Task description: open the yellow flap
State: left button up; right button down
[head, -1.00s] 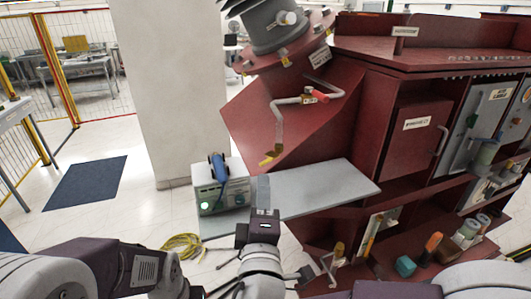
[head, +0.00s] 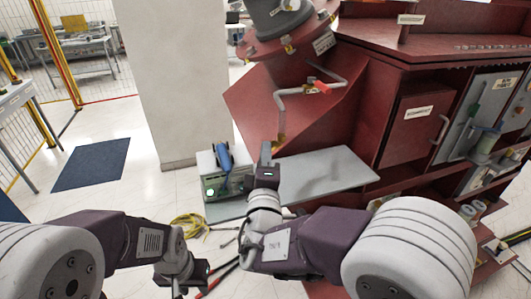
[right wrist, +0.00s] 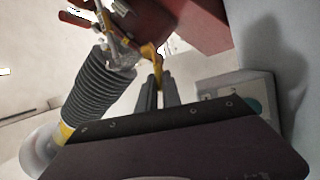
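The yellow flap (head: 281,140) hangs at the lower end of a grey bent pipe (head: 300,90) on the dark red transformer. In the right wrist view the flap (right wrist: 152,78) shows at the fingertips, its lower end in the narrow gap between them. My right gripper (head: 265,150) points up just beside the flap in the head view. Its two fingers (right wrist: 158,92) look slightly apart; I cannot tell whether they touch the flap. My left gripper (head: 180,280) is low at the bottom edge, away from the flap, and its fingers are not clear.
A grey shelf (head: 335,172) lies below the pipe. A box with a blue item (head: 222,158) stands left of my right gripper. A red valve handle (head: 319,87) sits higher on the pipe. A coiled yellow cable (head: 188,225) lies on the floor.

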jog(key=shift+a+f+b, duration=0.1)
jog(key=shift+b, duration=0.2)
jog(key=m+h+b, duration=0.1)
jog(key=a+m+h+b, duration=0.1)
jog(key=h+b, duration=0.1)
jog(key=m+h+b, duration=0.1)
jog(key=h+b, duration=0.1)
jog(key=shift+w+a+r+g, duration=0.15)
jog(key=shift+w+r+g, duration=0.05)
jog(key=shift+w+g, duration=0.2)
jog(key=c, duration=1.5)
grip_release()
jog(key=shift+a, duration=0.1)
jog(key=shift+f+b, duration=0.1)
jog(key=shift+b, duration=0.2)
